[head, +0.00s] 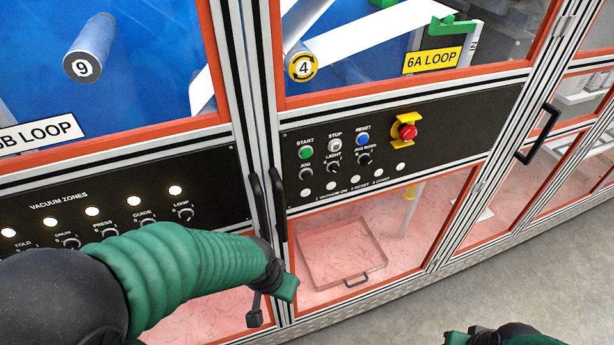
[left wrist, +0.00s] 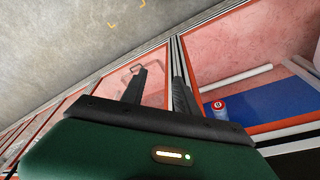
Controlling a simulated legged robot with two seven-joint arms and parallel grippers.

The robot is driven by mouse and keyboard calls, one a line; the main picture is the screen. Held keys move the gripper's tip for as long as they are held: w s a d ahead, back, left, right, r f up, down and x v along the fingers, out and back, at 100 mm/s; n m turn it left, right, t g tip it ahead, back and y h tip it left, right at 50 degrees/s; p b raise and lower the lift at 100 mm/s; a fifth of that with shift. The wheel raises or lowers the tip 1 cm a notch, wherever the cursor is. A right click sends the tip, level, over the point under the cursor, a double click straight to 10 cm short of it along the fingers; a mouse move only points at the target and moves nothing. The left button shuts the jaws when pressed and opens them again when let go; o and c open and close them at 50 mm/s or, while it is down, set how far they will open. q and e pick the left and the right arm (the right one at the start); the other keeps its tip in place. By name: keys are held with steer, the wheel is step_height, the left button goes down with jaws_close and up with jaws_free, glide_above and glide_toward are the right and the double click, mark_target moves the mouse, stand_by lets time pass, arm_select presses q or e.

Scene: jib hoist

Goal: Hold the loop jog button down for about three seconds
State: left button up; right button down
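The right-hand black control panel (head: 440,125) sits under the 6A LOOP sign (head: 432,60). On it a small black control (head: 306,174) labelled JOG sits below the green START button (head: 306,152). My left gripper (head: 270,302) hangs low in front of the cabinet, below and left of that control, apart from it. In the left wrist view its two dark fingers (left wrist: 158,80) are spread with nothing between them. The JOG control cannot be made out there. My right gripper (head: 490,337) shows only partly at the bottom edge; its fingers are hidden.
A red emergency stop (head: 407,131) with a yellow guard sits right of the blue RESET button (head: 362,139). Black door handles (head: 278,205) stand out just left of the panel. The VACUUM ZONES panel (head: 110,222) is further left. The floor (head: 540,250) at right is clear.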

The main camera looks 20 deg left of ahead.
arm_select(q)
jaws_close()
stand_by(1.6)
